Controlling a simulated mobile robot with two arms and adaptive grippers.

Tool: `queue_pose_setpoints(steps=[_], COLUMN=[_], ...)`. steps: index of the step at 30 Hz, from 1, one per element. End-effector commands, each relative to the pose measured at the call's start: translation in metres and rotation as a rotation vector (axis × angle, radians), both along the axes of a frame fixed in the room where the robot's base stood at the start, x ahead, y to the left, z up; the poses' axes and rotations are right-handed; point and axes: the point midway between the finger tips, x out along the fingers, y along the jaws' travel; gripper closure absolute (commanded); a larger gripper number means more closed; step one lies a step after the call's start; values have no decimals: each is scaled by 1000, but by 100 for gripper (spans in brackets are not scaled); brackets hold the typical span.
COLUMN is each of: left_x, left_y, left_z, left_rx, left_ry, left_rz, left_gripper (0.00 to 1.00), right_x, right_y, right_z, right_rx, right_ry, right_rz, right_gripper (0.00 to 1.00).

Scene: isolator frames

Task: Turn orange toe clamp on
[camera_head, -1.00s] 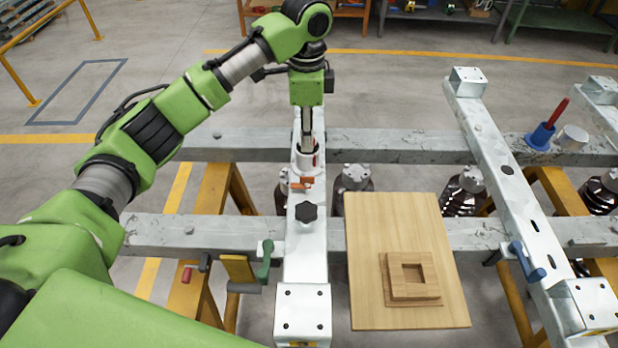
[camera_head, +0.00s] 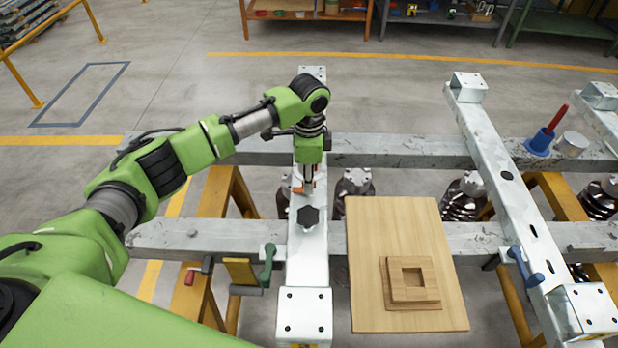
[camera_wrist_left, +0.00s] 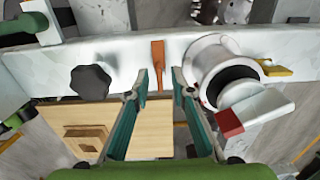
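The orange toe clamp (camera_head: 297,189) is a small orange lever on the pale metal beam (camera_head: 307,258), partly hidden by my left gripper in the head view. In the left wrist view the orange toe clamp (camera_wrist_left: 157,62) stands upright in the picture against the beam. My left gripper (camera_head: 308,188) is lowered over the beam at the clamp. In the left wrist view the teal fingers of my left gripper (camera_wrist_left: 161,78) are apart, with the clamp's lower end between their tips. I cannot tell whether they touch it. My right gripper is in neither view.
A black star knob (camera_head: 308,217) sits on the beam close by. A round metal fitting (camera_wrist_left: 215,65) with a red-tipped lever (camera_wrist_left: 230,122) is right beside the right finger. A wooden board (camera_head: 370,290) bearing stacked wooden blocks lies right of the beam. A green handle (camera_head: 267,262) is at left.

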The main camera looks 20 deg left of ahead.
Motion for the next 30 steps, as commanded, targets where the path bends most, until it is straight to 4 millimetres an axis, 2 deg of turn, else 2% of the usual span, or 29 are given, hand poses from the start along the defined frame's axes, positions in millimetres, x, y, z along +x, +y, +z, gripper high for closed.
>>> queue_pose_setpoints(steps=[4,5,7,20,30], left_x=[0,0,0,0,-1], left_y=[0,0,0,-1,-1], left_z=[0,0,0,1,4], left_rx=[0,0,0,-1,-3], left_ry=[0,0,1,2,4], left_rz=[-1,-1,-1,-33,-244], left_gripper=[78,83,100,100,100], right_x=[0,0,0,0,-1], right_y=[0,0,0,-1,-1], right_z=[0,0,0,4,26], right_rx=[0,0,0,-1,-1], right_ry=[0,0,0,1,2], right_rz=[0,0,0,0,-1], right_gripper=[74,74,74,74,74])
